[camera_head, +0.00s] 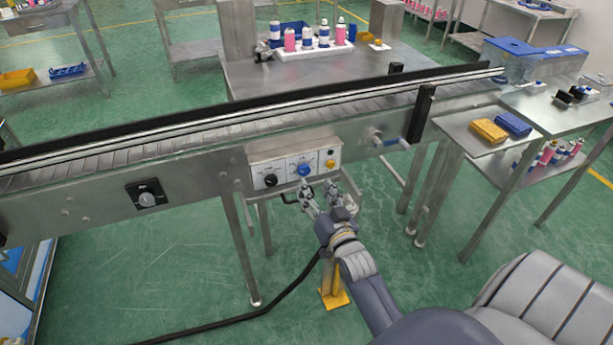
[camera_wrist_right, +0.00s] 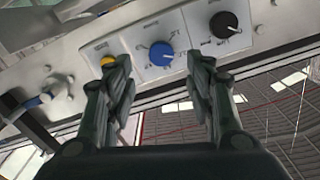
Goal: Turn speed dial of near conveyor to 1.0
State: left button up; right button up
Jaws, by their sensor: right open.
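A control panel (camera_head: 284,160) is fixed to the side of the near conveyor (camera_head: 195,172). It carries a black dial (camera_head: 270,180), a blue dial (camera_head: 304,170) and a yellow button (camera_head: 330,164). My right gripper (camera_head: 319,193) is in front of the panel, just below the blue dial, open and empty. In the right wrist view its two fingers (camera_wrist_right: 163,78) are spread, with the blue dial (camera_wrist_right: 161,53) beyond and between them; they seem apart from it. The black dial (camera_wrist_right: 223,22) is up and right there. The dial markings are too small to read. My left gripper is out of view.
A silver knob on a black plate (camera_head: 148,196) sits further left on the conveyor side. A rail post (camera_head: 421,115) and a bracket (camera_head: 388,142) stand right of the panel. A side table with a yellow bin (camera_head: 488,130) is at right. The floor in front is mostly clear.

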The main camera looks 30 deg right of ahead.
aim_at(305, 172)
jog(key=x, duration=0.6)
jog(key=shift+w+a, duration=0.1)
jog(key=shift+w, duration=0.2)
jog(key=shift+c, duration=0.3)
jog(key=c, duration=1)
